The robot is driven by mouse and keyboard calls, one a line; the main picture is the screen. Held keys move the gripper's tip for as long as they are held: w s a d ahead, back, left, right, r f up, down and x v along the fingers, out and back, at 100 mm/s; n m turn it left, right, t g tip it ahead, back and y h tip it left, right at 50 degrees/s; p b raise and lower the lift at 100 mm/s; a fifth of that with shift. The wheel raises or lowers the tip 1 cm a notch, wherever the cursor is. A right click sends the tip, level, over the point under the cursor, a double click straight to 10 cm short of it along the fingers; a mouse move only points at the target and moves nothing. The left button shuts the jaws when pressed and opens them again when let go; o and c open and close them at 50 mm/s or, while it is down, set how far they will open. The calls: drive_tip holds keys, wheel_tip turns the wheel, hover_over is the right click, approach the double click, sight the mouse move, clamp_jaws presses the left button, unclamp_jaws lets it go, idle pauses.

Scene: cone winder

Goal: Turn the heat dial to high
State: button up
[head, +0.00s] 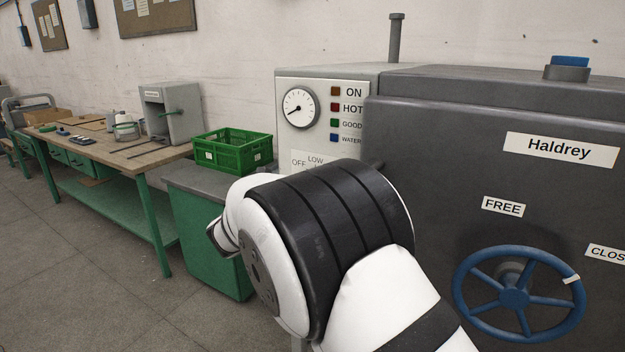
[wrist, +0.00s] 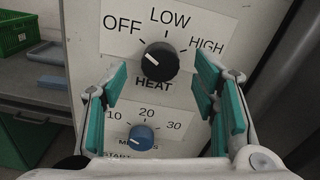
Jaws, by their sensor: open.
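The heat dial (wrist: 158,62) is a round black knob on the pale panel in the wrist view. Its white mark points up and left, toward OFF. The words OFF, LOW and HIGH run in an arc above it, with HEAT below. My gripper (wrist: 162,74) is open, with one teal-padded finger on each side of the dial and a gap to it on both sides. I cannot tell how far the fingertips are from the panel. In the head view my arm hides the dial and my gripper; part of the OFF and LOW label (head: 307,161) shows.
A blue minutes knob (wrist: 141,137) sits just below the heat dial, between the fingers. A gauge and coloured lamps are above in the head view. A blue handwheel (head: 514,298) is at the right. A green crate (head: 232,150) stands on a counter at the left.

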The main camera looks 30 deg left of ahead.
drive_tip(key=shift+w+d, duration=0.15)
drive_tip(key=shift+w, duration=1.55)
drive_tip(key=c, duration=1.2)
drive_tip(key=shift+o, duration=0.2)
